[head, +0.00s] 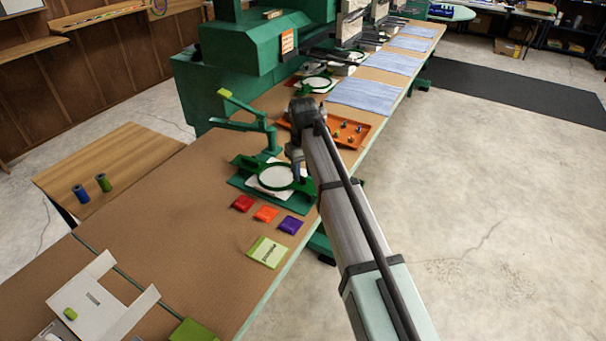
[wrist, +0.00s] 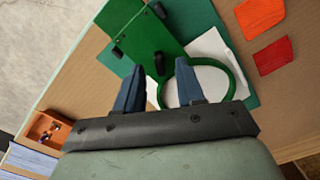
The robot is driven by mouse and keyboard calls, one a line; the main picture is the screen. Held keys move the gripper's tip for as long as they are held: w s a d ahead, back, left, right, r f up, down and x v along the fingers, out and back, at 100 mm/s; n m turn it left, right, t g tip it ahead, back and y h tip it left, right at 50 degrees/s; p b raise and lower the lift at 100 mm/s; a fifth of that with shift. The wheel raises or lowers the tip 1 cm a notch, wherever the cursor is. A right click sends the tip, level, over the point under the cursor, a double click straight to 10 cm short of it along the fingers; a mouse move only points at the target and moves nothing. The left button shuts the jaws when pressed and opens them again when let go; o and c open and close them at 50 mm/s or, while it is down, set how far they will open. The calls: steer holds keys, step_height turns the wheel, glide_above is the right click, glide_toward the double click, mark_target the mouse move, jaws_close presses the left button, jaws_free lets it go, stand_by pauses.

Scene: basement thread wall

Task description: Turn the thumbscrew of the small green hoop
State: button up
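The small green hoop (wrist: 239,82) is a thin ring around white cloth, beside a green plate (wrist: 139,42). In the head view the hoop (head: 259,181) lies on a green base near the table's right edge. A dark upright knob, which looks like the thumbscrew (wrist: 159,64), stands at the hoop's edge by the plate. My gripper (wrist: 160,70) is open, its two blue fingers apart on either side of the knob in the wrist view. I cannot tell whether they touch it. In the head view my gripper (head: 298,172) is over the hoop's right side, and the knob is hidden.
A green arm fixture (head: 247,122) stands just behind the hoop. An orange tray (head: 362,132) with small parts lies behind my wrist. Red (head: 242,203), orange (head: 265,214) and purple (head: 291,225) packets lie in front. The table's middle left is clear.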

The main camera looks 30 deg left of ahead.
mark_target(303, 178)
step_height(303, 178, up, 12)
steer(key=shift+r, duration=0.15)
stand_by(0.3)
stand_by(0.4)
steer(key=w+d+f+m, duration=0.3)
steer(key=d+f, duration=0.8)
steer(key=d, duration=0.2)
steer(key=w+d+f+m, duration=0.2)
steer(key=d+f, duration=0.8)
steer(key=d, duration=0.2)
steer(key=s+d+f+m, duration=0.3)
steer(key=s+d+f, duration=0.35)
steer(key=d, duration=0.65)
steer(key=s+d+f+m, duration=0.3)
steer(key=d+f, duration=0.7)
steer(key=d, duration=0.3)
steer(key=s+d+f+g, duration=0.1)
steer(key=s+f+g, duration=0.1)
steer(key=s+f, duration=0.5)
steer(key=s+d+f+g, duration=0.1)
steer(key=s+f+g, duration=0.1)
steer(key=s+f, duration=0.6)
steer(key=s+d+f+m+g, duration=0.1)
steer(key=s+f, duration=0.6)
steer(key=s, duration=1.1)
steer(key=shift+d+f+g, duration=0.25)
steer(key=shift+d+g, duration=0.15)
steer(key=shift+g, duration=0.5)
